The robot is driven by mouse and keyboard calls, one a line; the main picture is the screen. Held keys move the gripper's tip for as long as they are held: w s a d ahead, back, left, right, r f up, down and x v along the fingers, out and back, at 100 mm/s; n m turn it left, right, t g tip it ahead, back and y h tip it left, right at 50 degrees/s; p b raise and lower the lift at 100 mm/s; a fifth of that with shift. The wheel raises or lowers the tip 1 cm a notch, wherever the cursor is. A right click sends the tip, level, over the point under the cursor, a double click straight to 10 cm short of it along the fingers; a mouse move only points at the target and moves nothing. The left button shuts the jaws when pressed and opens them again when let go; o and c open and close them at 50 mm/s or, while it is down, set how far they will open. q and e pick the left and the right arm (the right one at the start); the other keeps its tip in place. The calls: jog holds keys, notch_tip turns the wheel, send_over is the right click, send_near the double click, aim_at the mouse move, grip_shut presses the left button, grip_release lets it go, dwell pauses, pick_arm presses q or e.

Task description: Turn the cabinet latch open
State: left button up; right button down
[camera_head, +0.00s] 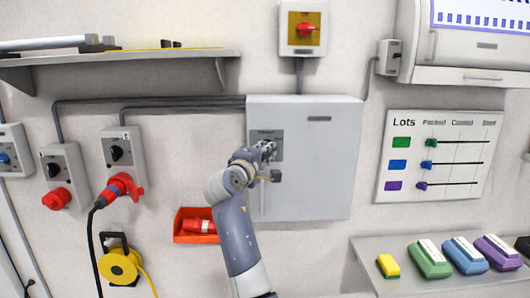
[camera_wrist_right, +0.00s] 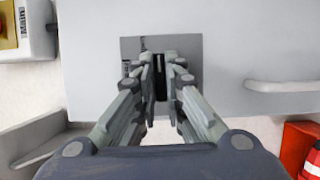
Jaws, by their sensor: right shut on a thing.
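The grey cabinet (camera_head: 322,150) hangs on the wall in the middle of the head view, its door closed. A darker latch plate (camera_head: 277,136) is on the left part of its door; my gripper covers much of it. My right gripper (camera_head: 268,150) is at this plate. In the right wrist view, the plate (camera_wrist_right: 191,48) lies straight ahead, and the gripper (camera_wrist_right: 161,75) is shut on the dark, narrow latch (camera_wrist_right: 158,62), which looks upright in that view. Its lower part is hidden between the fingers. My left gripper is not in view.
A red bin (camera_head: 196,238) holding a red item is below the cabinet's left side. A yellow-red switch (camera_head: 304,28) is above it. Sockets and a plugged-in cable are on the left. A shelf with coloured blocks (camera_head: 430,259) is at lower right.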

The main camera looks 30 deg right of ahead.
jog(key=shift+r, duration=0.25)
dwell(0.3)
jog(key=c, duration=1.7)
grip_release()
jog(key=shift+d, duration=0.1)
jog(key=shift+f, duration=0.15)
jog(key=v, duration=1.2)
jog(key=shift+d, duration=0.1)
